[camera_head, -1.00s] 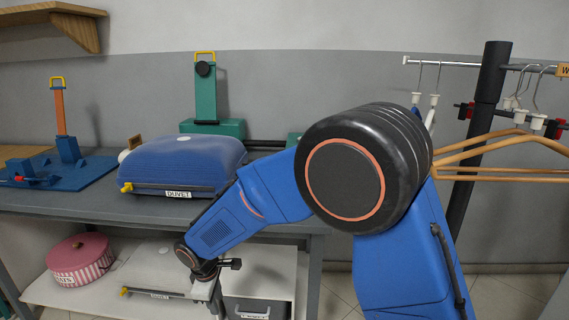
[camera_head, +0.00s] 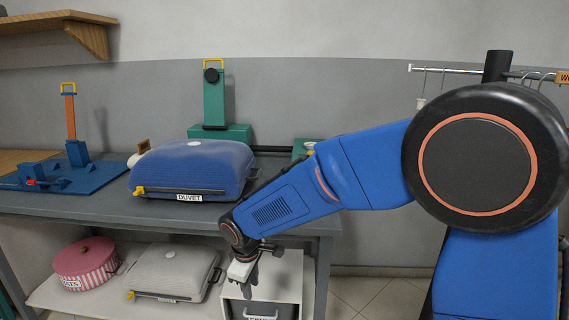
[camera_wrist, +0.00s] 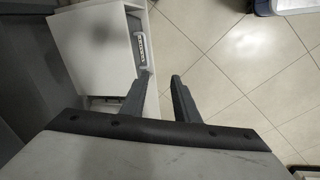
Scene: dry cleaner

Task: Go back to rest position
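My gripper (camera_head: 245,284) hangs pointing down in front of the workbench's right end, below the worktop level. In the wrist view my gripper (camera_wrist: 162,84) shows two dark fingers standing apart with only floor and a cabinet side behind them. It is open and holds nothing. My blue arm reaches across the right half of the head view.
A workbench (camera_head: 110,209) carries a blue duvet bag (camera_head: 188,167), a green press (camera_head: 214,105) and a blue stand (camera_head: 75,172). Below are a pink round box (camera_head: 86,263), a grey bag (camera_head: 172,271) and a white drawer cabinet (camera_head: 290,275). A hanger rail (camera_head: 445,70) stands right. Tiled floor (camera_wrist: 230,75) is open.

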